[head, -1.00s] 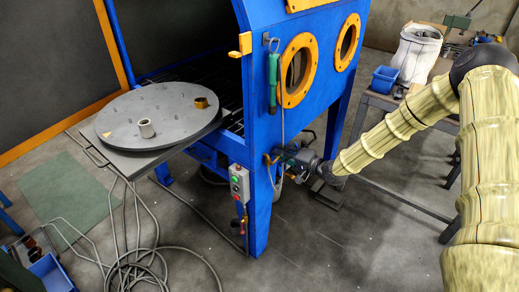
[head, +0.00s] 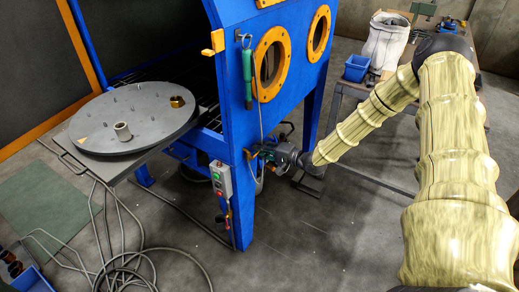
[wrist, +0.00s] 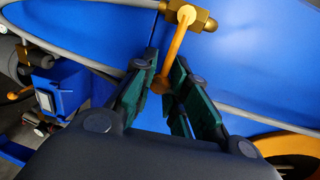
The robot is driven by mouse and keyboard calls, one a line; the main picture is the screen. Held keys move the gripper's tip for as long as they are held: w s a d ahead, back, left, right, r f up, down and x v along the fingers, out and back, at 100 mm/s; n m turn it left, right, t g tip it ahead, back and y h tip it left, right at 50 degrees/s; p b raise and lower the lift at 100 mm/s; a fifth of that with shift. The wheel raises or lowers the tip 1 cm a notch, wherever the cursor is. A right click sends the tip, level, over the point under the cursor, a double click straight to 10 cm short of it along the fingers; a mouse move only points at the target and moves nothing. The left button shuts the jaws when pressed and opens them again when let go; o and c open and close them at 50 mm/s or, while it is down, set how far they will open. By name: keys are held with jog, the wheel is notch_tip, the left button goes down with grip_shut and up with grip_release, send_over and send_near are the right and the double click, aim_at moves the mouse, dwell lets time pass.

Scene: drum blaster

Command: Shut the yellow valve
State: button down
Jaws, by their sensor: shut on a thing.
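The yellow valve lever (wrist: 174,47) hangs from a brass fitting (wrist: 188,18) against the blue cabinet wall in the wrist view. It slants down and left from the fitting. My gripper (wrist: 160,72) has its green-padded fingers on both sides of the lever's lower end and is shut on it. The exact contact is partly hidden between the fingers. In the head view my gripper (head: 270,153) is at the blue cabinet's front leg, and the lever is too small to make out clearly there.
The blue cabinet (head: 232,125) has orange-ringed ports (head: 272,64). A control box (head: 220,180) hangs on its leg. A round turntable (head: 135,118) sits at left, with cables (head: 125,270) on the floor. A workbench (head: 355,90) stands behind my arm.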

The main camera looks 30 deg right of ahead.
jog(key=shift+s+d+f, duration=0.1)
jog(key=shift+f, duration=0.05)
jog(key=c, duration=1.4)
grip_release()
jog(key=shift+o, duration=0.4)
jog(key=v, duration=1.1)
jog(key=shift+s+d, duration=0.2)
jog(key=shift+s, duration=0.15)
